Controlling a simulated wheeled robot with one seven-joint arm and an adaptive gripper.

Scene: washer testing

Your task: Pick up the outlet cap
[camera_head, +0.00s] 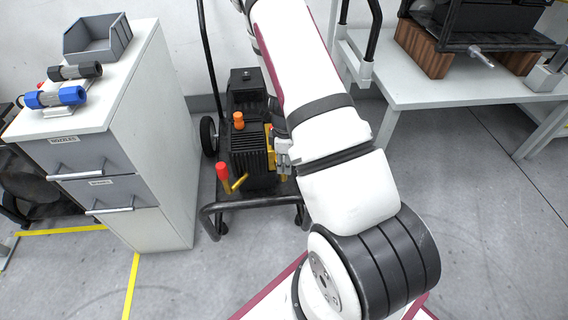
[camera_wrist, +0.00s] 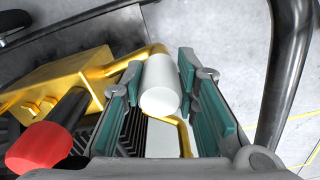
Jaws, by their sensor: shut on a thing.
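The outlet cap appears to be the white cylinder (camera_wrist: 161,88) between my finger pads in the wrist view. My gripper (camera_wrist: 160,74) is shut on it, with a teal pad at each side. A bent brass pipe (camera_wrist: 178,130) passes behind and below the cap; I cannot tell whether the cap is still seated on it. In the head view my gripper (camera_head: 283,151) is at the right side of the black pressure washer (camera_head: 250,153). The cap is hidden there.
A red-ended part (camera_wrist: 40,147) and a brass block (camera_wrist: 62,84) lie left of my fingers. The washer's black tube frame (camera_wrist: 283,75) stands close on the right. A drawer cabinet (camera_head: 165,165) is left, a white table (camera_head: 425,88) right.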

